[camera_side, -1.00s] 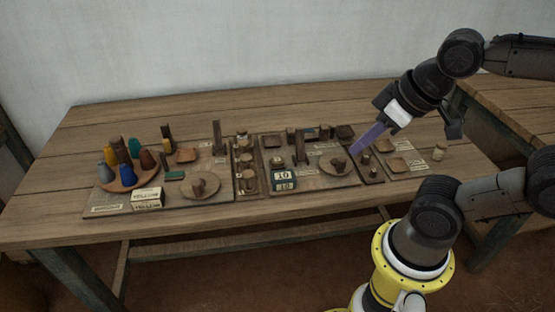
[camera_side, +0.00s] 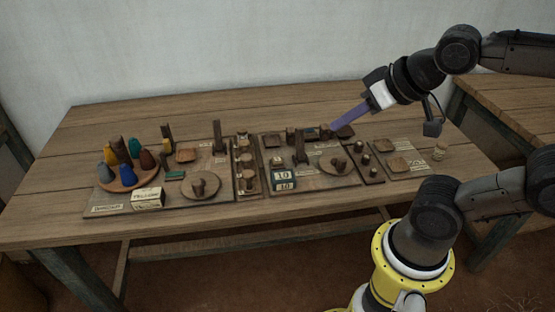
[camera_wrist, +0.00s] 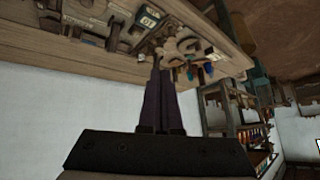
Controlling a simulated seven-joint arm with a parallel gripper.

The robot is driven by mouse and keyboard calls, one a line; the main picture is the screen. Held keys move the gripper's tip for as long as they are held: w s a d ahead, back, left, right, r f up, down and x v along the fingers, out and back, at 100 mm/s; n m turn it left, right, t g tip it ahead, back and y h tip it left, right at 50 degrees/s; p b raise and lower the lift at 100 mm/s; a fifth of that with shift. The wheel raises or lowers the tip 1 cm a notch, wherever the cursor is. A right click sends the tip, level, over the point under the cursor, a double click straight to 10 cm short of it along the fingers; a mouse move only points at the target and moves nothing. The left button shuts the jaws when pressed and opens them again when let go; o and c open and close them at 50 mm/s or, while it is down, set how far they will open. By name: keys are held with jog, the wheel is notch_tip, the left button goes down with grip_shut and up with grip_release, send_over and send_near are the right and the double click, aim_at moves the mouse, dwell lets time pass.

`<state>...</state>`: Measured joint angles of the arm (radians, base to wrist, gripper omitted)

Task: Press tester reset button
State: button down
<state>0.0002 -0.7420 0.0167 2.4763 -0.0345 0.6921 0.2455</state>
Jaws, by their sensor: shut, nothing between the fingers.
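My gripper (camera_side: 334,126) is shut, its long purple fingers together and nothing between them. In the side view it slants down to the left, with its tips over or near a row of small dark blocks (camera_side: 292,136) at the back of the right-hand board (camera_side: 311,180). I cannot tell whether the tips touch anything. In the wrist view the fingers (camera_wrist: 158,58) point at the table's crowded boards. No part is clearly readable as the tester or its reset button; they may be among these small parts or behind the fingers.
A counter block marked 10 (camera_side: 284,180) and a dark upright post (camera_side: 301,148) stand left of the gripper. A round wooden disc with a knob (camera_side: 336,169) lies below it. Coloured cones crowd a round tray (camera_side: 128,184) at left. The table's back strip (camera_side: 240,105) is clear.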

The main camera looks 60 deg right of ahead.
jog(key=w+d+r+m+t, duration=0.15)
jog(key=w+m, duration=0.25)
jog(key=w, duration=0.6)
jog(key=m+h, duration=0.1)
jog(key=m, duration=0.3)
send_over(280, 162)
notch_tip(280, 162, down, 15)
jog(key=shift+g, duration=0.25)
jog(key=shift+f, duration=0.1)
jog(key=shift+f, duration=4.25)
jog(key=shift+f, duration=0.15)
jog(key=shift+f, duration=0.3)
